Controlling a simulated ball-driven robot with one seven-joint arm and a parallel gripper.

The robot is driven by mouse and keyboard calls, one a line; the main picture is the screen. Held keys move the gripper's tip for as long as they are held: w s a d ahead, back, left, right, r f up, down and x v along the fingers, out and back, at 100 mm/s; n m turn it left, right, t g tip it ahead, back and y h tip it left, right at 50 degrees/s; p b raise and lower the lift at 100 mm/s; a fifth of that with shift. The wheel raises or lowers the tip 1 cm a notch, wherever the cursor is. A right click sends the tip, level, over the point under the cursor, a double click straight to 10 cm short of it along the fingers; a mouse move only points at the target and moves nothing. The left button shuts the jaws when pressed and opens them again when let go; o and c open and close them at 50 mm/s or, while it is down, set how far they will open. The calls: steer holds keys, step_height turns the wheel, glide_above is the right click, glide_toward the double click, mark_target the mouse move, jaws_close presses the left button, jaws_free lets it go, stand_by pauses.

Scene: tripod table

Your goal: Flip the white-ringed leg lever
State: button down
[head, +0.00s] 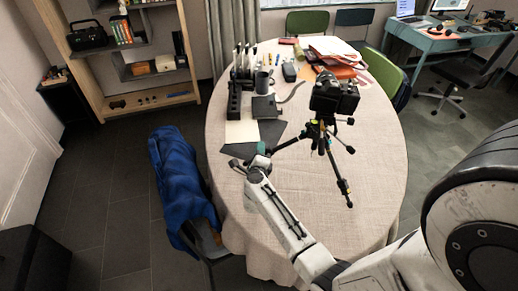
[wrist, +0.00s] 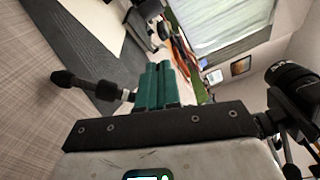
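A black tripod (head: 318,130) carrying a black camera (head: 334,95) stands on the table, its legs spread. One leg (head: 290,143) reaches left toward my gripper (head: 262,150); a dark foot shows just beyond it. In the wrist view, my gripper's green fingers (wrist: 160,86) look closed together, with nothing seen between them. A black knobbed leg end (wrist: 75,80) lies left of them, with a pale band (wrist: 128,95) close beside the fingers. I cannot tell whether they touch. Coloured marks show near the tripod's hub; the white-ringed lever is not clearly identifiable.
The oval table (head: 375,195) has bare cloth at the front and right. A chair with a blue cover (head: 180,180) stands at left.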

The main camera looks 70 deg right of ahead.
steer(key=shift+s+d+r+m+t+y+p, duration=0.15)
steer(key=shift+s+r+m+p, duration=0.2)
steer(key=shift+m, duration=1.05)
steer(key=shift+s+d+r+m+t+y+p, duration=0.1)
steer(key=shift+s+r+m+p, duration=0.2)
steer(key=shift+m, duration=1.1)
steer(key=shift+s+d+r+m+t+y+p, duration=0.15)
steer(key=shift+r+m+p, duration=0.3)
steer(key=shift+m, duration=0.95)
steer(key=shift+s, duration=0.1)
steer(key=c, duration=1.6)
jaws_free()
steer(key=b+v, duration=0.1)
steer(key=v, duration=0.9)
steer(key=shift+s+a, duration=0.1)
steer(key=shift+a, duration=0.3)
